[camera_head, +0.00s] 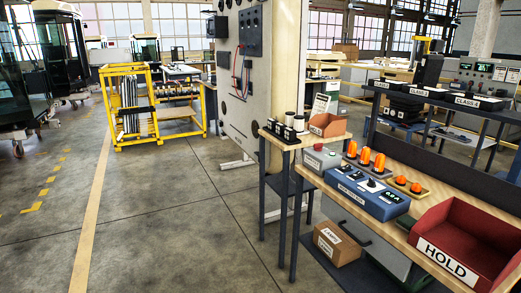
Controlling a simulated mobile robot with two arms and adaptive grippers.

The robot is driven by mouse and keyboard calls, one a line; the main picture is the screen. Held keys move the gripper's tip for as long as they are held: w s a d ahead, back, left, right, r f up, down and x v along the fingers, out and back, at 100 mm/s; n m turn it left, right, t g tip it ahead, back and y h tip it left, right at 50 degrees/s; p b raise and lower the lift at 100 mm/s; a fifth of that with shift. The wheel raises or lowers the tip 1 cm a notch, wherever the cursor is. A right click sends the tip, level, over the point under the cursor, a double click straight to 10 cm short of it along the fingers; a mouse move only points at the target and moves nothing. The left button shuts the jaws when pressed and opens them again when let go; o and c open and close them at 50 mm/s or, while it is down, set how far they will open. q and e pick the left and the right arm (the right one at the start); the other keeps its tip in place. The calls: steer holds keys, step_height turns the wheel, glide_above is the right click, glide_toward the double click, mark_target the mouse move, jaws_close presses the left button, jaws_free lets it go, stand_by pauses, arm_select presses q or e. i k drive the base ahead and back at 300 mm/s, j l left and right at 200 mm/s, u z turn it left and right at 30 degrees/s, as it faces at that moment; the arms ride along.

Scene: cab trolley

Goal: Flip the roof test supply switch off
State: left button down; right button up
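A blue box (368,194) with a sloped dark panel sits on the wooden bench at the right; it looks like the supply unit. Its panel carries a small upright switch or knob (371,183), a green lit display (393,197) and other small controls at its left. A white label (346,190) on its front is too small to read surely. I cannot tell the switch's position. Neither of my grippers is in view.
Left of the blue box is a grey box with a red button (320,150). Orange beacons (379,163) stand behind it. A red HOLD bin (462,240) is at its right. A cardboard box (336,243) sits on the low shelf. The floor (190,220) at left is clear.

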mark_target(318, 147)
steer(key=i+z, duration=0.1)
steer(key=i, duration=0.35)
steer(key=i+j+z, duration=0.15)
steer(key=i, duration=0.35)
steer(key=i+j+z, duration=0.1)
steer(key=i, duration=0.35)
steer(key=i+j+z, duration=0.15)
steer(key=i, duration=0.3)
steer(key=i+j+z, duration=1.1)
